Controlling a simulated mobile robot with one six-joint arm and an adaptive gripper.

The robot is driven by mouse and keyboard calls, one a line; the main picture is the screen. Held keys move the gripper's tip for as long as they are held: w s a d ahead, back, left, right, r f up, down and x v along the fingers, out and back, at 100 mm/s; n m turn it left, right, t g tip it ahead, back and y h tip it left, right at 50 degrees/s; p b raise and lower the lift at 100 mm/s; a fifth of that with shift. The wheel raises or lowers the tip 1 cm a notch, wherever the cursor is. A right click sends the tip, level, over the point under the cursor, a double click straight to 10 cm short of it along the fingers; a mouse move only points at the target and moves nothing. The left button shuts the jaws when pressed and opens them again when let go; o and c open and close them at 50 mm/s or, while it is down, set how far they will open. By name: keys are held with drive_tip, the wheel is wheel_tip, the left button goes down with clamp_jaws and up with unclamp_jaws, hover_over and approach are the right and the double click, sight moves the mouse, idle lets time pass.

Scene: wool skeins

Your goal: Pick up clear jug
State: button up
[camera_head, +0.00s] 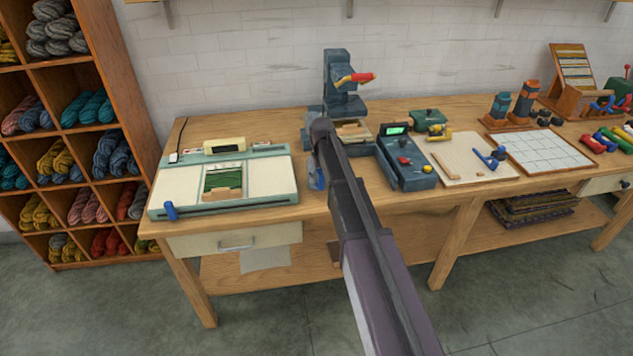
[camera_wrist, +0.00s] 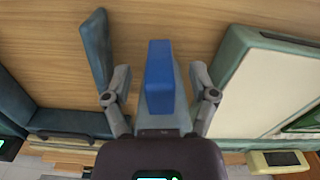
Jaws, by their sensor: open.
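I cannot make out a clearly transparent jug in either view. In the wrist view a grey piece with a blue, block-shaped part (camera_wrist: 160,78) stands between the fingers of my gripper (camera_wrist: 152,72). I cannot tell whether this is the jug or its handle. A small blue thing (camera_head: 316,177) shows in the head view beside the end of my arm, at the bench's front. My gripper is open, with no clear sign of contact, and my arm hides most of it in the head view.
The wooden bench (camera_head: 415,222) carries a pale flat machine (camera_head: 270,178) left of my arm, a blue-grey press (camera_head: 340,72) behind it and a box with a green display (camera_head: 408,165) to its right. Wool shelves (camera_head: 92,60) stand at the far left. Bare wood lies ahead in the wrist view.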

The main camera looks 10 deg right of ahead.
drive_tip(key=shift+f+b, duration=0.9)
drive_tip(key=shift+f, duration=0.3)
drive_tip(key=shift+c, duration=0.2)
clamp_jaws()
